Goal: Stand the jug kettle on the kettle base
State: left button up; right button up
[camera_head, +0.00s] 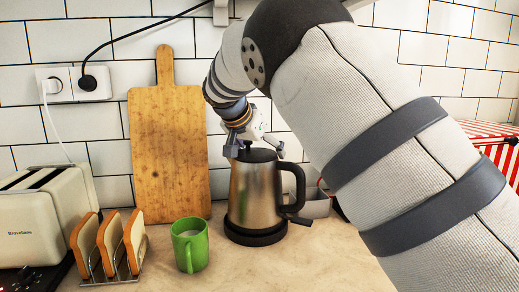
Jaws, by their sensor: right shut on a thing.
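The jug kettle (252,192) is brushed steel with a black lid and a black handle on its right side. It is upright over the round black kettle base (256,236) on the worktop. No gap shows between them, but I cannot tell whether it is fully seated. My right gripper (258,148) is at the top of the kettle, shut on it. My arm reaches in from the upper right, and the exact finger contact is hard to see. My left gripper is not in view.
A green mug (190,245) stands left of the base, with a toast rack (110,275) and a toaster (40,215) further left. A wooden board (168,150) leans on the tiled wall behind. A grey container (315,205) is partly hidden at right. The front worktop is clear.

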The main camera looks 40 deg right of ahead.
jog(key=shift+f, duration=0.15)
dwell(0.3)
jog(key=o, duration=1.7)
jog(key=shift+c, duration=0.2)
jog(key=shift+f, duration=0.25)
jog(key=shift+p+v, duration=0.35)
jog(key=shift+v, duration=5.25)
jog(key=shift+f, duration=0.1)
